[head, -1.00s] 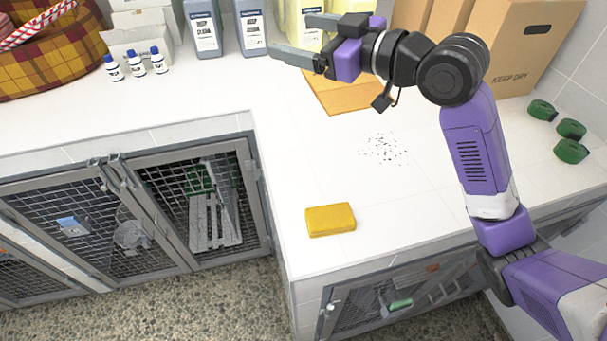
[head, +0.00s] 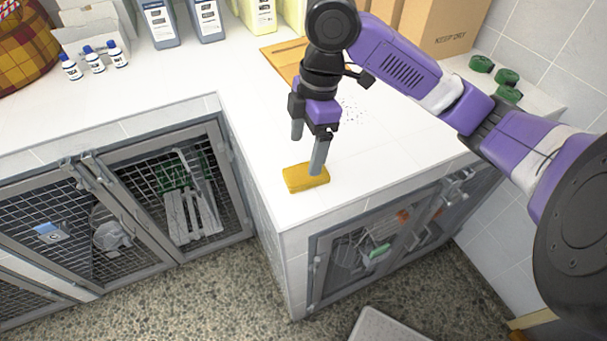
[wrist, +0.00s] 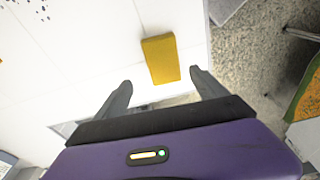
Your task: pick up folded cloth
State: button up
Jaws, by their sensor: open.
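The folded cloth is a yellow, flat rectangular block (head: 305,178) lying on the white counter near its corner. In the head view my gripper (head: 308,157) points down just above and behind it, its right finger overlapping the cloth's far right edge in the picture. In the wrist view the cloth (wrist: 160,59) lies ahead of the spread fingertips, roughly between their lines. My gripper is open and empty. Whether a finger touches the cloth cannot be told.
Dark specks (head: 352,110) are scattered on the counter (head: 255,135) behind my gripper. Small bottles (head: 93,60), large jugs (head: 160,22), a cardboard box (head: 450,25) and green rolls (head: 506,77) stand farther back. Wire-door kennels (head: 185,190) line the counter's front. The counter around the cloth is clear.

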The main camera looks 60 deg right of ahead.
aim_at(306, 172)
jog(key=shift+s+a+f+p, duration=0.15)
jog(key=shift+f+p, duration=0.2)
jog(key=shift+f, duration=1.2)
jog(key=shift+s+a+f+p, duration=0.1)
jog(key=shift+f+p, duration=0.2)
jog(key=shift+f, duration=1.2)
jog(key=c, duration=1.4)
jog(key=shift+r, duration=0.1)
notch_tip(306, 172, up, 20)
jog(key=shift+f+b, duration=0.1)
jog(key=shift+b, duration=0.3)
jog(key=o, duration=0.5)
jog(key=c, duration=0.4)
